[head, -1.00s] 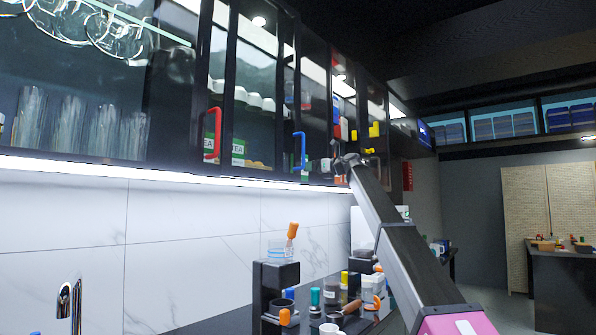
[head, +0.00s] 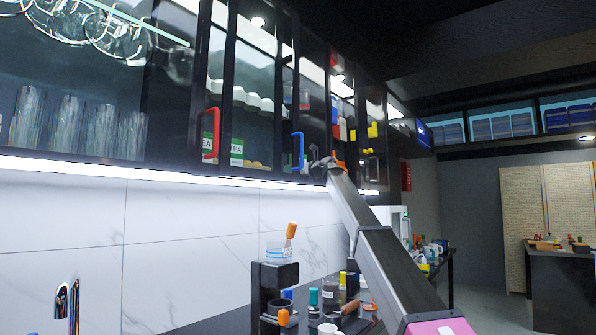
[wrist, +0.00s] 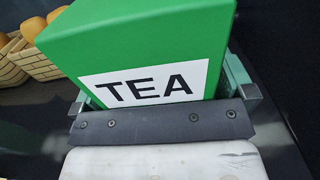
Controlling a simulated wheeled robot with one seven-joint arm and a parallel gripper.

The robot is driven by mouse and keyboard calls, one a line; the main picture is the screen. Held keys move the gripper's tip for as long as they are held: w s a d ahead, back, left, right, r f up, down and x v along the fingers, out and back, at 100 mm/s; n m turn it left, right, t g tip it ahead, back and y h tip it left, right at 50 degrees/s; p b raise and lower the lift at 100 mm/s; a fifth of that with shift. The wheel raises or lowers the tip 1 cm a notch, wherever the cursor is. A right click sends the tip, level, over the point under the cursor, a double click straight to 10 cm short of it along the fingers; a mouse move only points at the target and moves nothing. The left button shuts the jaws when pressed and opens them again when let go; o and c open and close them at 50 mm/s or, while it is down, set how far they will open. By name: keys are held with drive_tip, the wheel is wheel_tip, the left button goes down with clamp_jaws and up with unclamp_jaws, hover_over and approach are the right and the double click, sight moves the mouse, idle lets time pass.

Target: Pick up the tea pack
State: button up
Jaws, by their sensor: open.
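The tea pack (wrist: 150,50) is a green box with a white label reading TEA, large in the wrist view. My gripper (wrist: 162,95) is open, with one finger beside each side of the pack's near end. I cannot tell whether the fingers touch it. In the head view, my gripper (head: 325,166) is small and dark at the wall cabinet, right of the blue handle, and its fingers are unclear. A green TEA box (head: 237,149) shows behind the cabinet glass there; I cannot tell whether it is the same pack.
In the wrist view, a woven basket (wrist: 40,65) with tan round items stands left of the pack. In the head view, cabinet doors have a red handle (head: 211,135) and a blue handle (head: 299,151). A cluttered counter (head: 215,322) lies below.

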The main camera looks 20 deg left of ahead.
drive_tip(key=c, duration=0.9)
drive_tip(key=shift+c, duration=0.2)
drive_tip(key=shift+r, duration=0.1)
wheel_tip(320, 180, up, 10)
drive_tip(key=shift+f, duration=0.1)
